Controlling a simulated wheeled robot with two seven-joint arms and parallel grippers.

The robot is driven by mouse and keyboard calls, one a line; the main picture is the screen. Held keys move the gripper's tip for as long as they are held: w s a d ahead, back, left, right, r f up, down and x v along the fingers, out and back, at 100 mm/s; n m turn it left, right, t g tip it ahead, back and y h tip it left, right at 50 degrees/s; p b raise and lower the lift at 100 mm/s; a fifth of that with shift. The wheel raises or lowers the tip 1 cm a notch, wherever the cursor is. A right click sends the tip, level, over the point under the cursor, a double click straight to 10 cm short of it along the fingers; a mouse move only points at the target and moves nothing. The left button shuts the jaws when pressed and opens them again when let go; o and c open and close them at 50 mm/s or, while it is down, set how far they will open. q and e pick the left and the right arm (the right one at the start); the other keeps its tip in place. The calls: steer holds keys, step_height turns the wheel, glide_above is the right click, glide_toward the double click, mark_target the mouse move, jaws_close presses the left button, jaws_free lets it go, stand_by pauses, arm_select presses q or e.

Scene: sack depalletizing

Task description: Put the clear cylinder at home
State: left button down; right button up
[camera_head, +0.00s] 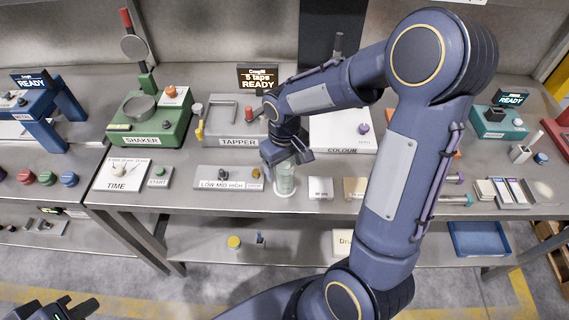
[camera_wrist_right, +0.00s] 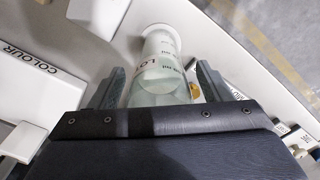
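The clear cylinder (camera_head: 285,180) stands upright at the front of the middle bench, on a white round foot, right of the LOW MID HIGH panel. It also shows in the right wrist view (camera_wrist_right: 160,75), with pale greenish contents and red lettering. My right gripper (camera_head: 286,157) is at its upper part. In the right wrist view the fingers (camera_wrist_right: 160,83) lie on both sides of the cylinder, with small gaps visible, so it looks open around it. My left gripper (camera_head: 68,309) is low at the bottom left, away from the benches; its opening is unclear. No place marked home is readable.
The shaker (camera_head: 145,122), tapper (camera_head: 235,125) and colour unit (camera_head: 342,132) stand behind. The LOW MID HIGH panel (camera_head: 228,178) is left of the cylinder; a small white block (camera_head: 320,187) is right. The lower shelf holds a yellow-capped jar (camera_head: 234,242) and a blue tray (camera_head: 478,238).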

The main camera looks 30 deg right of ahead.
step_height(320, 180, up, 8)
steer(key=shift+f, duration=0.1)
stand_by(0.5)
stand_by(0.4)
steer(key=s+a+r+m+t+y, duration=0.1)
steer(key=s+a+r+t+y, duration=0.1)
steer(key=s, duration=0.6)
steer(key=s+a+r+m+t+y, duration=0.1)
steer(key=s+a+r+m+t, duration=0.1)
steer(key=s, duration=0.7)
steer(key=shift+t+y, duration=0.4)
steer(key=shift+t, duration=0.4)
